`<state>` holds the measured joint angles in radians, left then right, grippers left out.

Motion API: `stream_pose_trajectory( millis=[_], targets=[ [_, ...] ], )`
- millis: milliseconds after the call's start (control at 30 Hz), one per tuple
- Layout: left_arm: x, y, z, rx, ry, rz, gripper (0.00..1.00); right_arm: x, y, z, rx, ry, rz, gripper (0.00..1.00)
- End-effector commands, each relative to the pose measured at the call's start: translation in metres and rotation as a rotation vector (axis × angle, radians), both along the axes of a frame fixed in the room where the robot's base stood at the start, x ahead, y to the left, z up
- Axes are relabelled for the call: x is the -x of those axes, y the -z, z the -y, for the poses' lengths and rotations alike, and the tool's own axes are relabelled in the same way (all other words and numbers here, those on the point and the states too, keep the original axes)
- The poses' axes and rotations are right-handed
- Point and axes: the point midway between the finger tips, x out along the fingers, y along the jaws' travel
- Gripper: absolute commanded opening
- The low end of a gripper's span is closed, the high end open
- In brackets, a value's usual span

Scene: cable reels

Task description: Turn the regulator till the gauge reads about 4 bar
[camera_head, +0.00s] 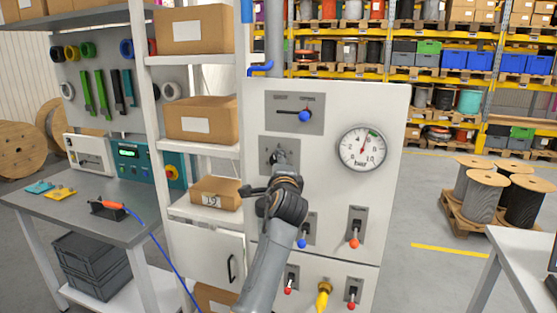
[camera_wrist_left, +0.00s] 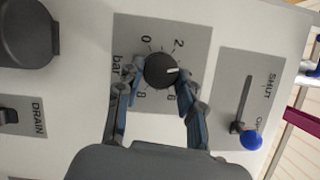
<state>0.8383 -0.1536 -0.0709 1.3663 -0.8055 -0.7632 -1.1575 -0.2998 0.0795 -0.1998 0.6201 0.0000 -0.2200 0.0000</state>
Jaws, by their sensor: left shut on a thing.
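The regulator is a round black knob (camera_wrist_left: 162,71) on a grey plate (camera_wrist_left: 128,30) marked "bar", with numbers around it. Its white pointer line points right, between the 2 and the 6; I see no 4 there, and a finger is close by. My left gripper (camera_wrist_left: 161,80) is shut on the knob, one finger on each side. In the head view my left gripper (camera_head: 280,158) reaches the panel's regulator plate (camera_head: 266,145) and hides most of the knob. The round white gauge (camera_head: 362,149) is right of it; its needle points up, slightly right, but its exact reading is too small to tell.
Above the regulator is a slide lever with a blue knob (camera_head: 305,116); it also shows in the wrist view (camera_wrist_left: 250,140). Red-tipped levers (camera_head: 354,243) and a yellow handle (camera_head: 323,297) sit lower on the panel (camera_head: 395,110). A shelf with boxes (camera_head: 201,122) stands left.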

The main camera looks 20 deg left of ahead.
Motion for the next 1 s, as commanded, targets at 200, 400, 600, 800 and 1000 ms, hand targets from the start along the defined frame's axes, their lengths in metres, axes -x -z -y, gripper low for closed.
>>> stream_pose_trajectory(
  millis=[200, 400, 600, 800, 1000],
  targets=[
    [0.0, -0.002, 0.0, 0.133, 0.0, -0.007, 0.06, 0.0, -0.013, 0.0, 0.0, 0.0, 0.0, 0.4],
    [0.0, -0.002, 0.0, 0.202, 0.0, -0.01, 0.06, 0.0, -0.017, 0.0, 0.0, 0.0, 0.0, 0.4],
    [0.0, -0.001, 0.0, 0.232, 0.0, -0.011, 0.06, 0.0, -0.019, 0.0, 0.0, 0.0, 0.0, 0.4],
    [0.0, -0.001, 0.0, 0.235, -0.001, -0.011, 0.06, 0.0, -0.018, 0.0, 0.0, 0.0, 0.0, 0.4],
    [0.0, 0.0, 0.0, 0.235, -0.001, -0.012, 0.4, 0.0, -0.018, 0.0, 0.0, 0.0, 0.0, 0.4]
  ],
)
